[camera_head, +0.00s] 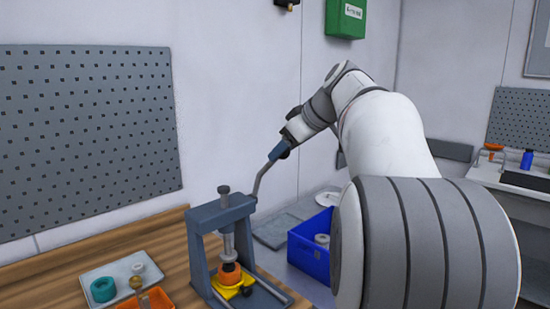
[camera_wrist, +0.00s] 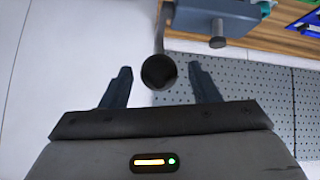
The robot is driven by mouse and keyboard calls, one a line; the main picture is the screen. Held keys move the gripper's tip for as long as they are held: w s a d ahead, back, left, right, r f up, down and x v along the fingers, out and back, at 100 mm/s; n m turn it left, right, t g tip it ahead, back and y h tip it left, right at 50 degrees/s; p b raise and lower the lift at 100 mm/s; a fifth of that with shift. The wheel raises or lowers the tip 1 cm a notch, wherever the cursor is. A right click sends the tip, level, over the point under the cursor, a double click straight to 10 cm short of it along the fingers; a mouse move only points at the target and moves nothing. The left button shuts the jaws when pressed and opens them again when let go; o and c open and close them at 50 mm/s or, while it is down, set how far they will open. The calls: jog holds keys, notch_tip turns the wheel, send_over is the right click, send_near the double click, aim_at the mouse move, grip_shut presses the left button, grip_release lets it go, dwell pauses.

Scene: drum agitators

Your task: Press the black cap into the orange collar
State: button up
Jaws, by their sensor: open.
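The orange collar (camera_head: 230,273) sits on a yellow base piece (camera_head: 233,290) under the ram of a grey-blue bench press (camera_head: 200,245). I cannot make out the black cap; the ram's lower end is right above the collar. The press lever (camera_head: 262,178) slants up to the right from the press. My gripper (camera_head: 278,152) is at the lever's upper end. In the wrist view a round black knob (camera_wrist: 159,72) lies between the two spread fingers of my gripper (camera_wrist: 161,69), with gaps on both sides. The press also shows at the top of that view (camera_wrist: 240,18).
A grey tray (camera_head: 122,280) with a teal ring (camera_head: 103,289) and a pale part stands left of the press. An orange tray (camera_head: 158,299) is in front of it. A blue bin (camera_head: 309,250) stands right of the bench. A pegboard (camera_head: 85,130) covers the left wall.

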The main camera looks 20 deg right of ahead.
jog(key=shift+x, duration=2.25)
jog(key=shift+f, duration=0.1)
grip_shut()
